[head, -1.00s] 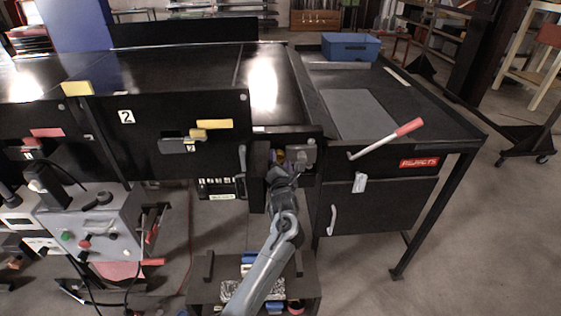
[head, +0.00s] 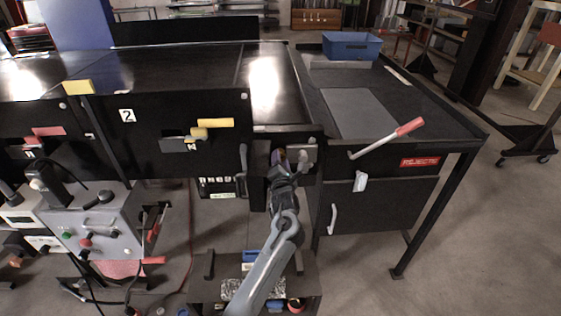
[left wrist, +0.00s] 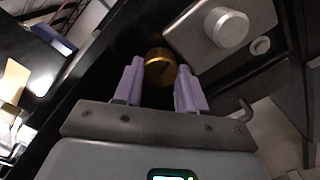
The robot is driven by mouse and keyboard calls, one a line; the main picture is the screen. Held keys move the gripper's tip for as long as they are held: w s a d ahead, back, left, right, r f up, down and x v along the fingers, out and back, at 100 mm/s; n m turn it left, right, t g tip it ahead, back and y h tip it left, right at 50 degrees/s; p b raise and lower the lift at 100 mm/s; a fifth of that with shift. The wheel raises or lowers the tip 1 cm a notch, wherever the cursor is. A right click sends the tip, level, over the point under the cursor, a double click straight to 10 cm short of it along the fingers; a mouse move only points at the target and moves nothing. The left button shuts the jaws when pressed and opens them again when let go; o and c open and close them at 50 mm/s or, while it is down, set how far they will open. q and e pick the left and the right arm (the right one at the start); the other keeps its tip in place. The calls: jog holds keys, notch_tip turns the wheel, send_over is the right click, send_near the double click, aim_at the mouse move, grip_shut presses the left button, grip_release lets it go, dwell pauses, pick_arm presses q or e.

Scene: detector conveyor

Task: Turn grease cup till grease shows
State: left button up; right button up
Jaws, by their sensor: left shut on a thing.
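The brass grease cup (left wrist: 160,68) shows in the left wrist view as a round gold cap with a dark mark on its face. It sits in a dark recess beside a grey metal block with a round knob (left wrist: 227,27). My left gripper (left wrist: 158,84) has its two lavender fingers on either side of the cup and is shut on it. In the head view the left gripper (head: 283,160) reaches into the opening at the conveyor's end, and its own wrist hides the cup there. I can make out no grease around the cup. My right gripper is not in view.
A rejects table (head: 447,119) with a red-handled lever (head: 385,138) stands right of the opening. A black panel numbered 2 (head: 127,116) is to the left. A grey control box (head: 90,226) stands at lower left. A low dark cart (head: 205,290) with small items is below my arm.

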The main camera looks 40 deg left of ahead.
pick_arm(q)
jog(key=shift+m+p, duration=0.85)
jog(key=shift+m, duration=2.75)
jog(key=o, duration=1.1)
jog(key=shift+c, duration=0.2)
